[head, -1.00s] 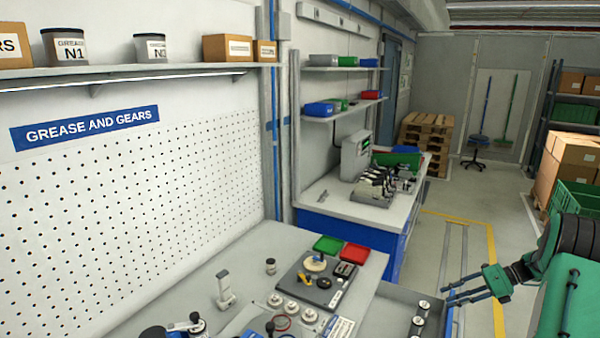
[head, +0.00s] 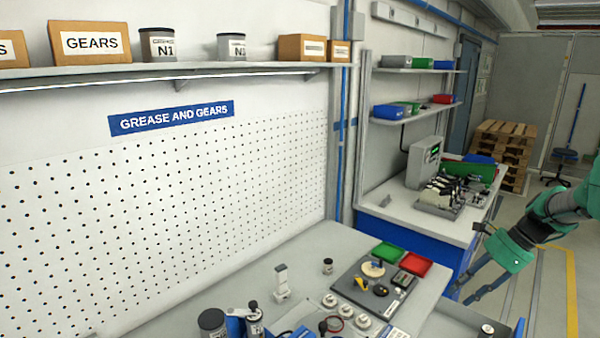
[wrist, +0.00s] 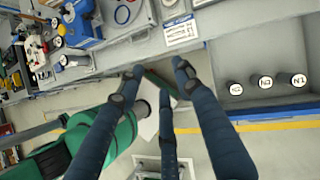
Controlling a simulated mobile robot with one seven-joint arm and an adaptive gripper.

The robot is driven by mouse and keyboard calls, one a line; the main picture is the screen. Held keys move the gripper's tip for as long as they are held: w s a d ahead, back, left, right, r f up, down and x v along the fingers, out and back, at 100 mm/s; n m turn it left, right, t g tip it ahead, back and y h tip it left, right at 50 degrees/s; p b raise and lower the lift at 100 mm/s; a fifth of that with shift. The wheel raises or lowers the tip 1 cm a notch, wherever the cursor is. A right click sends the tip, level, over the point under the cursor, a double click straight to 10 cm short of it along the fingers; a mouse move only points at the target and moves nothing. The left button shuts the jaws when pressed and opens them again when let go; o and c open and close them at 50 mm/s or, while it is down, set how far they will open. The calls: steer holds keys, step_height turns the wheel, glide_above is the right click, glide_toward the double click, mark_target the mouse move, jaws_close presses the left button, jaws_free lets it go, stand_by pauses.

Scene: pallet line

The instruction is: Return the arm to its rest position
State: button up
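My gripper (head: 468,296) is at the right of the head view, beside the right end of the workbench (head: 310,245), its fingers pointing down and left. In the wrist view my gripper (wrist: 158,78) shows its dark blue fingers spread apart with nothing held between them. It hangs over the floor by an open grey drawer (wrist: 275,30).
The drawer holds several labelled jars (wrist: 265,82). On the bench are a dark tray (head: 372,288) with parts, a green bin (head: 388,252) and a red bin (head: 415,265). A second bench (head: 400,212) stands behind. Floor (head: 550,290) is clear at the right.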

steer(key=s+a+r+n+h, duration=0.2)
steer(key=s+a+r+n, duration=0.25)
steer(key=a, duration=0.35)
steer(key=s+a+r+n+h, duration=0.1)
steer(key=s+a+r+n, duration=0.2)
steer(key=s+a+n, duration=0.4)
steer(key=s+a+n+t+h, duration=0.1)
steer(key=s+a+n+t, duration=0.1)
steer(key=s+a+n, duration=0.3)
steer(key=s+a+n+t+h, duration=0.2)
steer(key=s+a+n, duration=0.3)
steer(key=s, duration=0.5)
steer(key=shift+s, duration=0.4)
steer(key=shift+n, duration=0.25)
